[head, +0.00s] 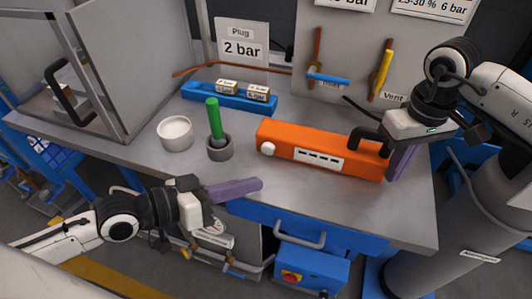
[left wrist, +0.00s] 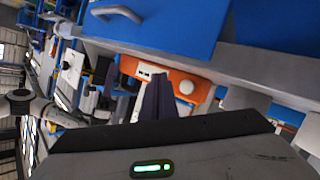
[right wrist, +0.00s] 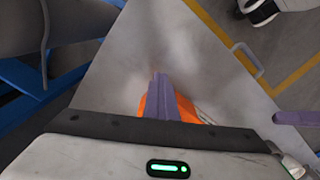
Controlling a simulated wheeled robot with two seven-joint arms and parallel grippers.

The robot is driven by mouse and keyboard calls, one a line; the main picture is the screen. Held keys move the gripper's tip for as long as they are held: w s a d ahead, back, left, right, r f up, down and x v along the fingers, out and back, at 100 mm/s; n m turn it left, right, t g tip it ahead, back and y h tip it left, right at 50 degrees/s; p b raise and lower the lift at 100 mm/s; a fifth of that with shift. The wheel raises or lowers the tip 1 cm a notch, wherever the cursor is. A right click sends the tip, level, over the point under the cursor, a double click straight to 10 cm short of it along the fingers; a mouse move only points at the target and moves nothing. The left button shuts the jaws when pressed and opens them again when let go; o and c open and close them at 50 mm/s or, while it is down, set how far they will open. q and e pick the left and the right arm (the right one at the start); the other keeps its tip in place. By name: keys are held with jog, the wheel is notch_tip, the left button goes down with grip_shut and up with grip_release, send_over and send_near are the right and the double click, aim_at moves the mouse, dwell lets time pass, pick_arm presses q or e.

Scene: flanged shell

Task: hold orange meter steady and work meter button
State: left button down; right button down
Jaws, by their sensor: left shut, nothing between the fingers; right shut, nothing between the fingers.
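The orange meter (head: 290,146) lies on the grey bench, with a round white button (head: 267,149) at its left end, a white display strip and a black handle at its right end. In the left wrist view the meter (left wrist: 199,82) and its button (left wrist: 186,87) show beyond my fingers.
A white bowl (head: 175,133) and a grey cup (head: 220,149) with a green rod (head: 214,118) stand left of the meter. A blue rack (head: 228,98) lies behind. A backboard with valves rises at the back.

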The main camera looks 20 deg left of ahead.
jog(key=c, duration=2)
grip_release()
jog(key=shift+c, duration=0.2)
jog(key=shift+r, duration=0.1)
